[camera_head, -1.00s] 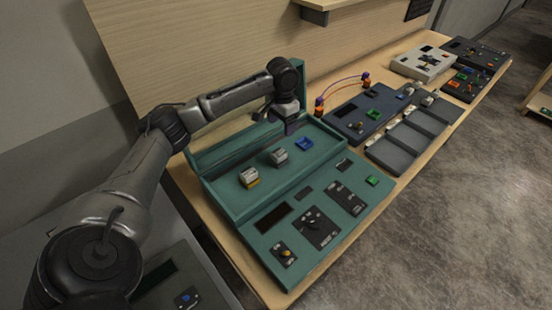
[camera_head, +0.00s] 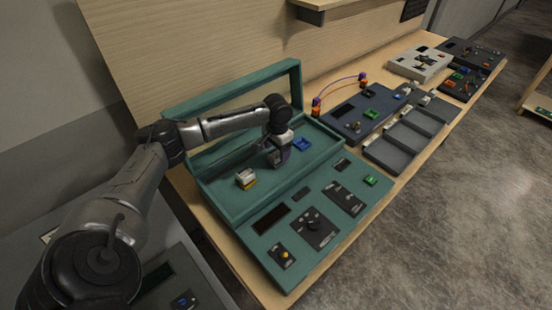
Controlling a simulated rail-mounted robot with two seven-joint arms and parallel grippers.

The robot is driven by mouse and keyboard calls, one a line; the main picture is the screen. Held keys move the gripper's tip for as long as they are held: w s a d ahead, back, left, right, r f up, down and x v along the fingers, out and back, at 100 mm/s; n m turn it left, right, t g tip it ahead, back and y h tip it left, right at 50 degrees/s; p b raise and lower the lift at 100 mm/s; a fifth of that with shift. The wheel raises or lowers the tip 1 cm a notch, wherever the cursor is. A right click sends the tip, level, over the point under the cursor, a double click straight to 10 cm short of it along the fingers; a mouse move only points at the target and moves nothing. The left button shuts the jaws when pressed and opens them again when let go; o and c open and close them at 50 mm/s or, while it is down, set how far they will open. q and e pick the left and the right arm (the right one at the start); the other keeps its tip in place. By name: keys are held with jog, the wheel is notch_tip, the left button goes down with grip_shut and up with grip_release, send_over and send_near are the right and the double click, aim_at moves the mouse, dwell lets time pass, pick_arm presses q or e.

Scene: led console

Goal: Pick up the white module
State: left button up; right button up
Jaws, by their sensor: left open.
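My left gripper (camera_head: 277,158) is open and points down into the green console's tray (camera_head: 225,210). It is at the spot where a pale white-grey module showed a second ago, and it now hides that module. I cannot tell whether the fingers are around it or just above it. Another white block with a yellow lower edge (camera_head: 245,179) sits in the tray to the left of the gripper. A blue module (camera_head: 302,144) sits to the right of it. My right gripper is not in view.
The console's lower panel has knobs, dark plates and a green button (camera_head: 370,180). Its raised lid frame (camera_head: 235,92) stands behind the tray. A dark console (camera_head: 362,115) with a purple cable and several grey trays (camera_head: 390,155) lie to the right.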

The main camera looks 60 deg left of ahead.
pick_arm(q)
jog(key=shift+f, duration=1.25)
jog(key=c, duration=1)
